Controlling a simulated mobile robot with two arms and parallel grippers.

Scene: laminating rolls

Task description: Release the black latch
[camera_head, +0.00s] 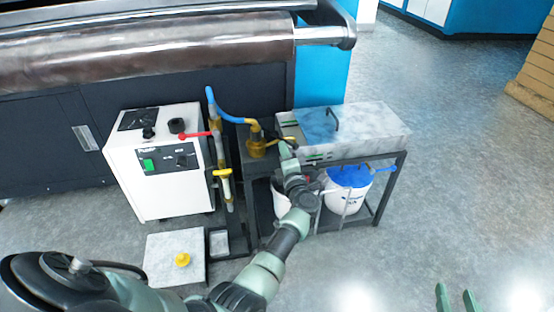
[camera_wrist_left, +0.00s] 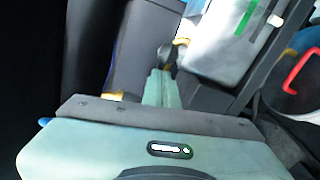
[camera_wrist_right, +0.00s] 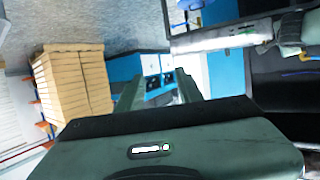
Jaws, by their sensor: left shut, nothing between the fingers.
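A small dark piece (camera_wrist_left: 166,53) shows just beyond my left fingertips, beside a yellow part at the corner of the white-grey box; I cannot tell whether this is the black latch. A dark bent handle (camera_head: 335,119) stands on the blue and marbled lid of the box (camera_head: 372,128). My left gripper (camera_head: 285,150) reaches to the box's left front end; its fingers (camera_wrist_left: 160,78) are shut and empty, close to the dark piece. I cannot tell whether they touch it. My right gripper (camera_head: 458,298) is open and empty over the floor at lower right; it also shows open in the right wrist view (camera_wrist_right: 158,90).
A yellow pump (camera_head: 257,143) with a blue hose stands left of the box. A white control unit (camera_head: 155,165) with red and yellow valve handles is further left. A blue-lidded bucket (camera_head: 347,180) sits under the box's dark frame (camera_head: 385,190). The floor on the right is clear.

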